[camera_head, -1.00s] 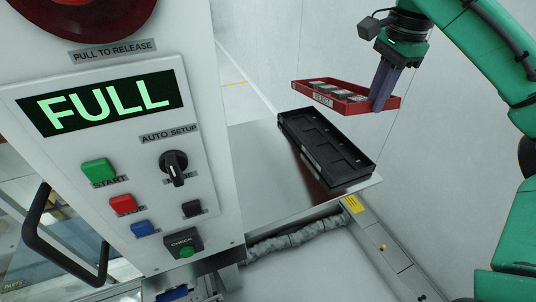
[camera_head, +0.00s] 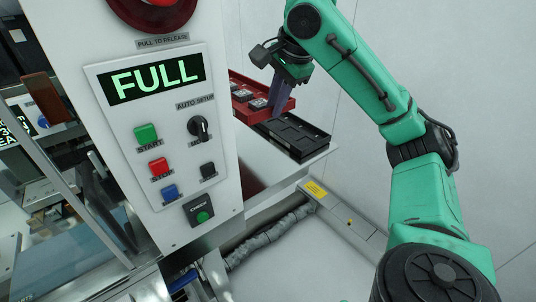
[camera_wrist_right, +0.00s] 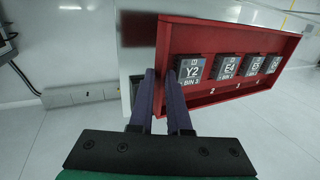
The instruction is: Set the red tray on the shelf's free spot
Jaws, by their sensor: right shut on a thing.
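The red tray (camera_head: 250,81) carries several dark labelled chips and is partly hidden behind the control panel in the head view. My right gripper (camera_head: 277,105) is shut on the tray's wall at its right end. The right wrist view shows the red tray (camera_wrist_right: 235,28) with the purple fingers of my right gripper (camera_wrist_right: 161,85) on either side of its end wall. The metal shelf (camera_head: 264,165) has a black tray (camera_head: 302,141) on its right part. The shelf area left of the black tray is mostly hidden. I cannot tell whether the red tray touches the shelf. My left gripper is out of view.
The white control panel (camera_head: 226,175), with a lit FULL display (camera_head: 155,79) and buttons, stands close to the tray's left. A grey hose (camera_head: 270,238) and a floor rail (camera_head: 345,222) lie below the shelf. A white wall stands behind.

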